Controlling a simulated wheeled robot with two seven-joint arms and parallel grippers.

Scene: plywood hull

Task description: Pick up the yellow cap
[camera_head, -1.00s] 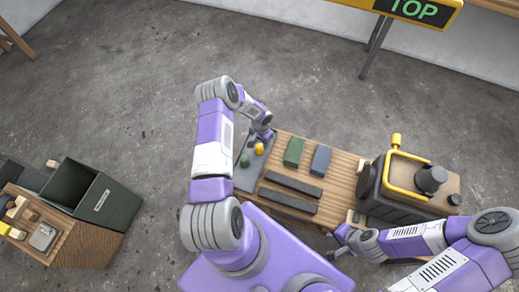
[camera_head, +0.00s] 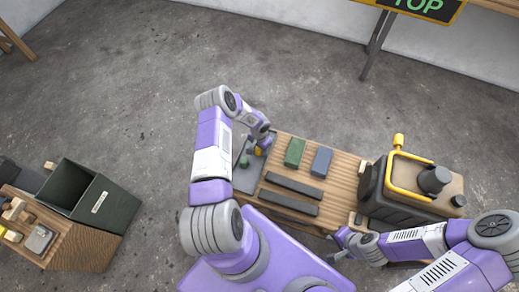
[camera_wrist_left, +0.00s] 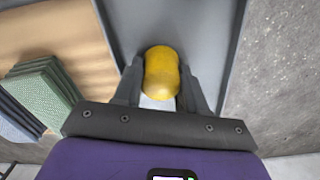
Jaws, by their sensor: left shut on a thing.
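The yellow cap (camera_wrist_left: 161,75) sits between the two fingers of my left gripper (camera_wrist_left: 160,90) in the left wrist view, over a grey tray (camera_wrist_left: 205,30). The fingers are shut on its sides. In the head view the cap (camera_head: 258,151) is mostly hidden by my left gripper (camera_head: 262,147), at the tray's right side. I cannot tell whether the cap touches the tray. My right gripper (camera_head: 335,245) is low beside the wooden table, near the black machine; its finger opening is too small to tell.
A small green piece (camera_head: 244,161) is on the tray. A black machine with a yellow handle (camera_head: 412,185) stands right.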

